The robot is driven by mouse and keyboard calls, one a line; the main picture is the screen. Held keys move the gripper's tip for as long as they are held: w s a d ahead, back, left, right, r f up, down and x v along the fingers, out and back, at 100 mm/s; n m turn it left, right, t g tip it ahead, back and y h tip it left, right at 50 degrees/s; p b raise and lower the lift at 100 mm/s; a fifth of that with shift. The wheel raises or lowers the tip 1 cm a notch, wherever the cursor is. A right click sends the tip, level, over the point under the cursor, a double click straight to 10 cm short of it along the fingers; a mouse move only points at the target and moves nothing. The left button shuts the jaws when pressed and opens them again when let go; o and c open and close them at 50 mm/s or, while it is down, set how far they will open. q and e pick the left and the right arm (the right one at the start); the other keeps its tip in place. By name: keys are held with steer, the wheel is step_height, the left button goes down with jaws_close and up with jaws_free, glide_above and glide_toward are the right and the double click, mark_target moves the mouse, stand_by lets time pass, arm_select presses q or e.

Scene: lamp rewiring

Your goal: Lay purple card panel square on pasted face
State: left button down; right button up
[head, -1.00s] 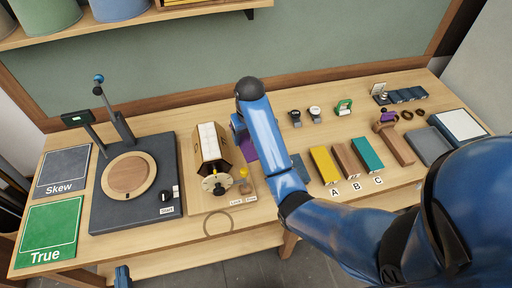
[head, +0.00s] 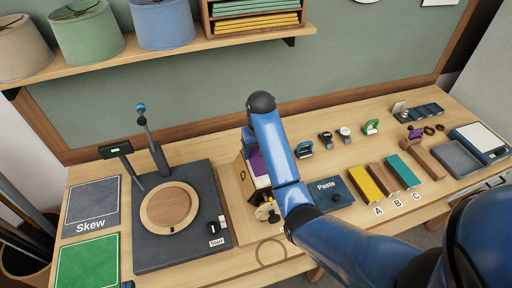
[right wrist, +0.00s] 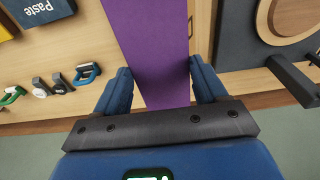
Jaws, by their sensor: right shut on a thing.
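The purple card panel (head: 258,163) is in my right gripper (right wrist: 160,72). In the right wrist view the panel (right wrist: 155,45) is a long flat strip running up between the two fingers. The wooden faceted body with a pale face (head: 261,182) is below and beside it, partly hidden by my right arm. The panel overlaps this body in the head view; I cannot tell whether they touch.
Left is a dark turntable base (head: 180,235) with a wooden disc and post. Skew (head: 92,205) and True (head: 88,262) mats lie beside it. A Paste box (head: 333,193) and blocks A (head: 362,182), B (head: 383,178), C (head: 403,171) stand to the right. A ring (head: 271,252) lies in front.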

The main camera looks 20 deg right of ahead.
mark_target(257, 155)
steer(key=shift+d+f, duration=0.15)
steer(key=shift+f, duration=0.55)
steer(key=shift+a+f, duration=0.2)
steer(key=shift+f, duration=0.9)
steer(key=shift+f+b, duration=0.35)
steer(key=shift+f, duration=0.2)
steer(key=shift+d+f, duration=0.1)
steer(key=shift+f, duration=0.3)
steer(key=shift+p, duration=0.35)
steer(key=shift+f, duration=0.3)
stand_by(0.6)
steer(key=o, duration=1.1)
